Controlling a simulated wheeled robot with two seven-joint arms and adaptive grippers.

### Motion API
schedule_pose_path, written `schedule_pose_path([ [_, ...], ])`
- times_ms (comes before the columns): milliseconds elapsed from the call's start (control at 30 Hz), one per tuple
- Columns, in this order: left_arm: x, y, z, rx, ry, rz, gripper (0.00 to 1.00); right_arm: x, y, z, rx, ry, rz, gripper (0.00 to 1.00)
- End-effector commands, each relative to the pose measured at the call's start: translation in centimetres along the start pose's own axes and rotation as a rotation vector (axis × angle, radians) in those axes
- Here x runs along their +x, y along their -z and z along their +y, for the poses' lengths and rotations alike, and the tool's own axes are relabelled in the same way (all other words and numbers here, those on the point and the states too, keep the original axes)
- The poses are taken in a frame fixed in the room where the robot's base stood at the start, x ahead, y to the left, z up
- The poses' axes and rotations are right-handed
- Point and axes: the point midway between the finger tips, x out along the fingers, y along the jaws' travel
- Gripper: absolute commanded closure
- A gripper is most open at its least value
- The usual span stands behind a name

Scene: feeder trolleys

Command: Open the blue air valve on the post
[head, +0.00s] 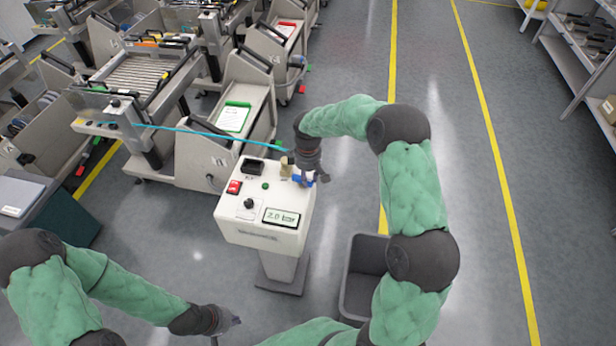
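The white control post (262,241) stands on a grey column in the middle. The blue air valve (299,181) is on its top panel at the right back corner, beside a brass fitting (286,166). My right gripper (316,181) points down at the valve, with its fingers right next to the blue handle and partly covering it. I cannot tell whether the fingers touch or grip it. The display (281,217) on the post seems to read 2.0 bar. My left gripper (229,322) is low, in front of the post and away from it; its finger opening is unclear.
A red switch (234,187) and a black knob (249,203) are on the post's top. A light-blue hose (200,134) runs from the fitting to a feeder trolley (222,150). A grey bin (364,270) stands right of the post. The yellow-lined aisle is clear.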

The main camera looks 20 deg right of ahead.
Motion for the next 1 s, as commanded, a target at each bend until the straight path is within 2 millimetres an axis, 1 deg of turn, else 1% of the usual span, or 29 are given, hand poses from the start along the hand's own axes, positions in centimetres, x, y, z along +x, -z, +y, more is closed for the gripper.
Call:
schedule_pose_path([
  [200, -0.3, 0.0, 0.1, 0.000, 0.000, 0.000, 1.00, -0.1, 0.0, 0.0, -0.022, 0.001, -0.001, 1.00],
  [400, -1.8, -0.1, 0.6, 0.000, 0.000, 0.000, 1.00, -0.2, 0.1, 0.3, -0.162, 0.002, -0.002, 1.00],
  [500, -2.1, -0.1, 0.8, 0.000, 0.000, 0.000, 1.00, -0.2, 0.1, 0.4, -0.220, 0.001, -0.001, 1.00],
  [600, -2.2, -0.1, 0.8, 0.000, 0.000, 0.000, 1.00, -0.1, 0.2, 0.5, -0.248, 0.000, -0.001, 1.00],
  [867, -2.1, -0.1, 0.8, 0.000, 0.000, 0.000, 1.00, 0.0, 0.2, 0.5, -0.253, -0.001, -0.001, 1.00],
  [900, -2.1, -0.1, 0.8, 0.000, 0.000, 0.000, 1.00, 0.0, 0.2, 0.5, -0.253, -0.001, 0.000, 0.64],
  [967, -2.1, -0.1, 0.8, 0.000, 0.000, 0.000, 1.00, 0.0, 0.2, 0.5, -0.253, -0.001, 0.000, 0.47],
  [1000, -2.1, -0.1, 0.8, 0.000, 0.000, 0.000, 1.00, 0.0, 0.2, 0.5, -0.252, -0.001, 0.000, 0.46],
])
